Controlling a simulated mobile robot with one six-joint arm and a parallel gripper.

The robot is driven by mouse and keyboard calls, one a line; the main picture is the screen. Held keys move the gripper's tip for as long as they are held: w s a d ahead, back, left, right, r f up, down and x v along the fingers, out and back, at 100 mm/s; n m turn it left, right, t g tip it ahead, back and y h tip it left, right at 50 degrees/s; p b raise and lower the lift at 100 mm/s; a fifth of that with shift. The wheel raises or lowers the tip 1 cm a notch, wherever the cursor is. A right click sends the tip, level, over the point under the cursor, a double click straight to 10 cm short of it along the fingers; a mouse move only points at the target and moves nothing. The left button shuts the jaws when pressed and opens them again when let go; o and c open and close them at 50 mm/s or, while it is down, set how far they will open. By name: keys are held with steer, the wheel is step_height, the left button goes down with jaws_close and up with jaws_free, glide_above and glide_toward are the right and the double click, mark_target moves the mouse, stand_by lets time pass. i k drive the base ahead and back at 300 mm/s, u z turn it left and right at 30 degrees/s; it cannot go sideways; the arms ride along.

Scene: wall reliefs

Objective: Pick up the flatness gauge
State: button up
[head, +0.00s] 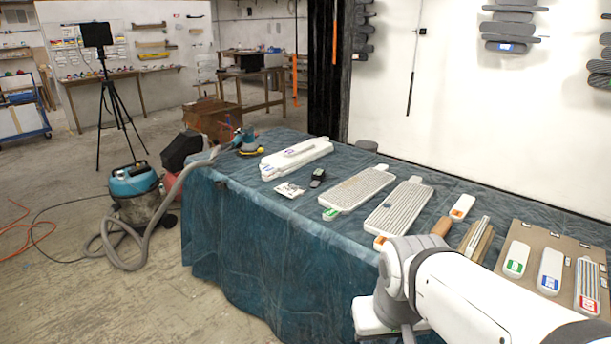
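A small dark handheld device (317,178) lies on the blue-draped table, between the stacked white blocks and a ribbed panel. It may be the flatness gauge, but it is too small to read any label. A printed card (289,190) lies just left of it. My white arm reaches in from the lower right, well to the right of the device and in front of the table. The fingers of my gripper do not show.
The table (270,250) also holds white blocks (296,158), ribbed panels (398,207), a sander (248,143), and a brown board (518,235) with labelled pieces. A vacuum (135,190) with its hose and a tripod (110,100) stand on the left floor.

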mark_target(317, 176)
steer(key=i, duration=1)
